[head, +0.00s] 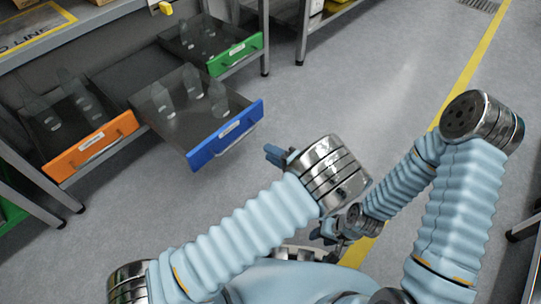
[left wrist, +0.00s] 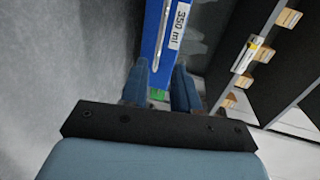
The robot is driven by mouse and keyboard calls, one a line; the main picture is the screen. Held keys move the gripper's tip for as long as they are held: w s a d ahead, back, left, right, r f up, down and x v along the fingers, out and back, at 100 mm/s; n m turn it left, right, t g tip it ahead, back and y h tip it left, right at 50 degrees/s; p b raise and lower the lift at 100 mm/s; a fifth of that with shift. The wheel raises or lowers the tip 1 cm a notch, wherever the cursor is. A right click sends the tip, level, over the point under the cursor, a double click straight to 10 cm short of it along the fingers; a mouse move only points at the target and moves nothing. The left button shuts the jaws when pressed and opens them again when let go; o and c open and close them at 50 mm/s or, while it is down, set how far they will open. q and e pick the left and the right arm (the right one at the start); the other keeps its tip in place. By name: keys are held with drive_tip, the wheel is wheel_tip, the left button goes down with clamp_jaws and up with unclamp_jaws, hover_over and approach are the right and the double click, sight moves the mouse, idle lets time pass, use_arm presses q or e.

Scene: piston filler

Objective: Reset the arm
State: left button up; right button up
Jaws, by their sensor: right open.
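My left arm reaches in from the lower left of the head view. Its gripper (head: 275,154) is just right of the blue-fronted drawer, apart from it and empty. In the left wrist view its two blue fingers (left wrist: 160,88) stand apart, with a gap between them. My right arm is folded on the right of the head view. Its gripper (head: 334,228) points inward near the middle bottom, partly hidden behind the left wrist; it is open and I see nothing in it.
Pulled-out drawers with blue (head: 226,136), orange (head: 91,146) and green (head: 236,54) fronts hold clear pointed items. The blue front also shows in the left wrist view (left wrist: 152,45), labelled "350 ml". A shelf unit stands behind. The grey floor (head: 360,80) is clear, with a yellow line (head: 470,65).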

idle(0.4)
